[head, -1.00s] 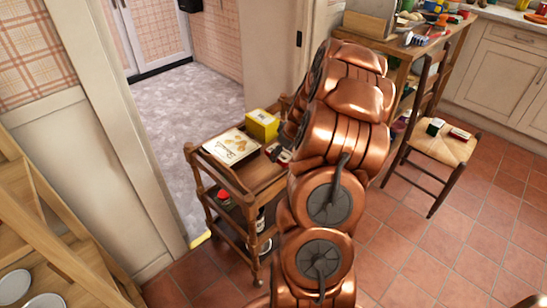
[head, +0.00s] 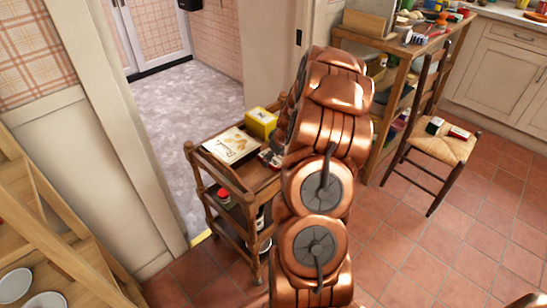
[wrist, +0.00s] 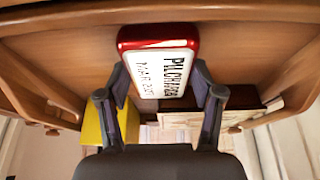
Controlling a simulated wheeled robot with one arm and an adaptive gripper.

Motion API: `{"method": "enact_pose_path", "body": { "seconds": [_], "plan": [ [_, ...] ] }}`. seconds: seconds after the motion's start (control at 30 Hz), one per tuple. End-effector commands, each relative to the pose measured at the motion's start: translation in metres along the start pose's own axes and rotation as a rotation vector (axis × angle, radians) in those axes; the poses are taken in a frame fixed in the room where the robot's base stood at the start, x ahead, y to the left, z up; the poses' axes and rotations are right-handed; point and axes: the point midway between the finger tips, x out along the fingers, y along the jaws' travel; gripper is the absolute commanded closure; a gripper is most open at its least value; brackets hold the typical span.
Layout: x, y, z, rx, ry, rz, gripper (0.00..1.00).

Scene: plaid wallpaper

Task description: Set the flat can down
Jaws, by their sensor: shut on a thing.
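The flat can (wrist: 160,62) is red with a white label lettered "PILCHARDS"; it shows in the wrist view between the two dark fingers of my gripper (wrist: 162,88). The fingers are shut on its sides. Wood of the trolley top (wrist: 235,60) lies behind and around the can; I cannot tell whether the can touches it. In the head view the trolley (head: 262,184) stands left of my arm, which hides most of the gripper and can.
A yellow box (head: 262,122) and a flat white box with a picture (head: 231,146) occupy the trolley top. A chair (head: 445,146) with small boxes on its seat stands at right. A wooden shelf unit with plates (head: 45,215) is at left.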

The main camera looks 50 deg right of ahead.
Motion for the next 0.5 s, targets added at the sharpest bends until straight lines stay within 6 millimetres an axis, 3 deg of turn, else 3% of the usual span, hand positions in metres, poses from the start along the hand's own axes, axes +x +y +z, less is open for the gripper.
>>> {"method": "enact_pose_path", "body": {
  "seconds": [0.27,0.5],
  "plan": [
    [0.0007,0.0,0.0002,0.0,0.0,0.0,0.09],
    [0.0007,0.0,0.0002,0.0,0.0,0.0,0.09]
  ]
}}
